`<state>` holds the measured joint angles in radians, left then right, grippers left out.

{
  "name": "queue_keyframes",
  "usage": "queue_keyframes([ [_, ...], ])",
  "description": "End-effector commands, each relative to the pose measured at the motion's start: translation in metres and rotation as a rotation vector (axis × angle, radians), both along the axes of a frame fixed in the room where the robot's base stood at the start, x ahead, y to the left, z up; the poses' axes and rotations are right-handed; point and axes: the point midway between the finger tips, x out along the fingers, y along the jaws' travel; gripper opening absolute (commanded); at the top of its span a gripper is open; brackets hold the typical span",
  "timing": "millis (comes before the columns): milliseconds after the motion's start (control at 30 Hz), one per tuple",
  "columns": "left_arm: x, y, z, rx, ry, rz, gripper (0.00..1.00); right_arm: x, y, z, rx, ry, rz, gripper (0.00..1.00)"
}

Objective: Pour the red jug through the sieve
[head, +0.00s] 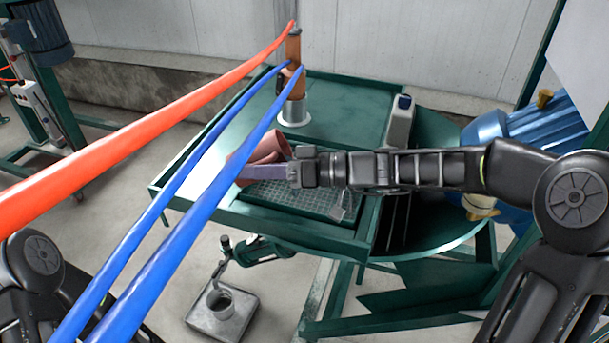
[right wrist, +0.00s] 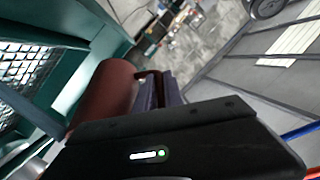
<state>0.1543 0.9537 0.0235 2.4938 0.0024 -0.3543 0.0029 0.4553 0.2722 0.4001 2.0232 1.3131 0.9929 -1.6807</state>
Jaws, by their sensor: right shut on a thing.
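The dull red jug (head: 266,147) is above the left part of the green table, partly hidden by my right gripper and a blue hose. It seems tilted; I cannot tell if anything flows from it. My right gripper (head: 262,173), with purple fingers, is shut on the jug. The right wrist view shows the jug (right wrist: 107,92) and its handle beside the fingers (right wrist: 165,92). The sieve (head: 300,200) is a grey mesh set in the green table, just below and right of the jug. My left gripper is out of view.
Red and blue hoses (head: 150,107) cross the left side to a post on a metal cylinder (head: 294,111). A grey container (head: 400,120) stands at the table's right.

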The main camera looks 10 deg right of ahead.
Motion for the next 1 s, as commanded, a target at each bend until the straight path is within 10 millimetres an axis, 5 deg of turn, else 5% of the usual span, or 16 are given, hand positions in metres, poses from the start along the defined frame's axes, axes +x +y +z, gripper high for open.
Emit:
queue_keyframes([
  [1000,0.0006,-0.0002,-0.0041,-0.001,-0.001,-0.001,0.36,-0.0003,-0.0068,-0.0018,0.113,-0.019,0.002,0.0],
])
